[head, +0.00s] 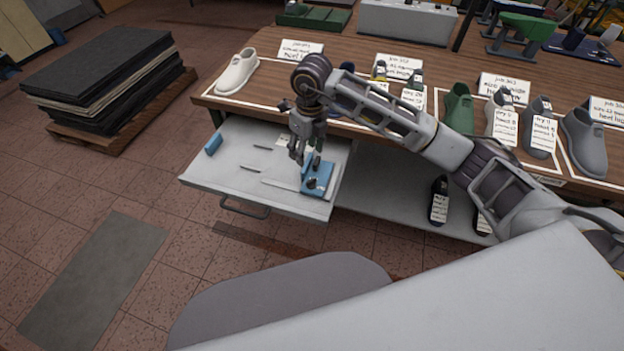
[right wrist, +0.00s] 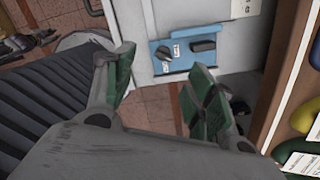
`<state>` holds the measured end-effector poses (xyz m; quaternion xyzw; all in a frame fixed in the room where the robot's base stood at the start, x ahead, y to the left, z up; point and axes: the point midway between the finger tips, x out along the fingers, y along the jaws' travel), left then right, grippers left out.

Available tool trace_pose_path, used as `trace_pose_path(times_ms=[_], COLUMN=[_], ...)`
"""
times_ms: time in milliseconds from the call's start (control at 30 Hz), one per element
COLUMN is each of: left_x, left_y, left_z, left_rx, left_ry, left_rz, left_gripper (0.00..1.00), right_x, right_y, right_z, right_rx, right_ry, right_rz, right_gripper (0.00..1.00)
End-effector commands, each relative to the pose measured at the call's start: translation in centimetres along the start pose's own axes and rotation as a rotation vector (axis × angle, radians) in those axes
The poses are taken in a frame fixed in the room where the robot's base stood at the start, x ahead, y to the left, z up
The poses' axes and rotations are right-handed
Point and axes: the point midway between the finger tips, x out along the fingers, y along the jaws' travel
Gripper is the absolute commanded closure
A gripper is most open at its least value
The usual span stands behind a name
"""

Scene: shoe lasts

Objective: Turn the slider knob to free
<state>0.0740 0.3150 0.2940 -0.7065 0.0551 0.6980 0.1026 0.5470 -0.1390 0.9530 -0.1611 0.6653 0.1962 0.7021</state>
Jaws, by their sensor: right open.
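A blue block (head: 318,176) sits at the right front corner of the open drawer. In the right wrist view the blue block (right wrist: 185,58) carries a dark knob (right wrist: 203,45), a second dark knob (right wrist: 163,53) and small white labels (right wrist: 176,50) too small to read. I cannot tell which one is the slider knob. My right gripper (head: 298,156) points down above the drawer, just behind and left of the block. In the right wrist view its green-padded fingers (right wrist: 162,88) are apart with nothing between them. My left gripper is not in view.
The pale drawer (head: 225,175) also holds thin tools and a small blue piece (head: 213,144). The wooden table (head: 300,40) behind it carries shoe lasts and labels. A grey shelf (head: 385,205) lies right of the drawer. Dark sheets (head: 100,75) are stacked on a pallet at left.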

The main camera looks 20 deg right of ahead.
Motion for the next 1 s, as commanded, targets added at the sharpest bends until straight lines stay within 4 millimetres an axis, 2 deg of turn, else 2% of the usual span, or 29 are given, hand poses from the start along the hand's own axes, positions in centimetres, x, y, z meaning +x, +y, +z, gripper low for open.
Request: trace_pose_path(times_ms=[200, 733, 1000], left_x=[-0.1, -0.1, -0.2], left_y=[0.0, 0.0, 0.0], left_z=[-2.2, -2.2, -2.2], left_rx=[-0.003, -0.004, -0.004], left_ry=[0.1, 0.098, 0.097], left_rz=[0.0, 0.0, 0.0], left_gripper=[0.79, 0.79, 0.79], right_x=[-0.1, 0.1, 1.8], right_y=[-0.8, -0.8, -0.8], right_z=[-1.4, -1.4, -1.5], right_rx=[0.099, 0.123, 0.124], right_ry=[0.063, 0.062, 0.062], right_rz=[-0.04, -0.039, -0.038], right_gripper=[0.45, 0.45, 0.45])
